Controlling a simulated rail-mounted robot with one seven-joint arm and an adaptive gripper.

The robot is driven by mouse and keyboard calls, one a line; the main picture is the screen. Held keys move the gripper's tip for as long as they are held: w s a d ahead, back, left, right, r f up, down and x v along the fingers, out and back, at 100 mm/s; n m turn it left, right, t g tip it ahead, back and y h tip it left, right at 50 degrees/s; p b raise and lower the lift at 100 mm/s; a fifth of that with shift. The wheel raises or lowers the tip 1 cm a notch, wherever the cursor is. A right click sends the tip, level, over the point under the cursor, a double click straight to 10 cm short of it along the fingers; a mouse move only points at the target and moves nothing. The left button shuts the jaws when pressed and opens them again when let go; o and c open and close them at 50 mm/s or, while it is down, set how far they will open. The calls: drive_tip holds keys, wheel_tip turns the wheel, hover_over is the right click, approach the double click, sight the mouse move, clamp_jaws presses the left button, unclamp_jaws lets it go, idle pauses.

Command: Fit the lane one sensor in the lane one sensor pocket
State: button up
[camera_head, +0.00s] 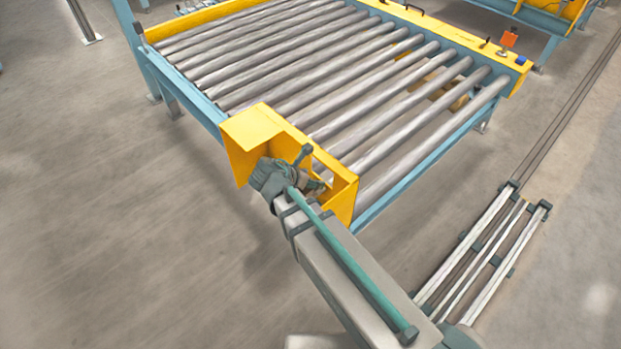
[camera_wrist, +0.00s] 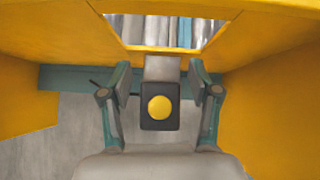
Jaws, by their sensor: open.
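A small black block with a round yellow face (camera_wrist: 159,107), which looks like the lane one sensor, shows in the middle of the wrist view. It sits at the near end of a grey bracket (camera_wrist: 162,69). My gripper (camera_wrist: 159,80) is open, with one finger on each side of the block and bracket and a visible gap on both sides. In the head view my gripper (camera_head: 316,184) is inside the yellow corner housing (camera_head: 253,131), and the sensor cannot be made out there. I cannot tell which part is the pocket or whether the block is seated in one.
Yellow housing walls rise close to my gripper on the left and right in the wrist view, with an opening above showing rollers. The roller conveyor (camera_head: 310,85) with its blue frame lies beyond the housing. Open floor (camera_head: 110,230) is at left.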

drive_tip(key=p+v, duration=0.1)
drive_tip(key=v, duration=1.1)
drive_tip(key=shift+s, duration=0.1)
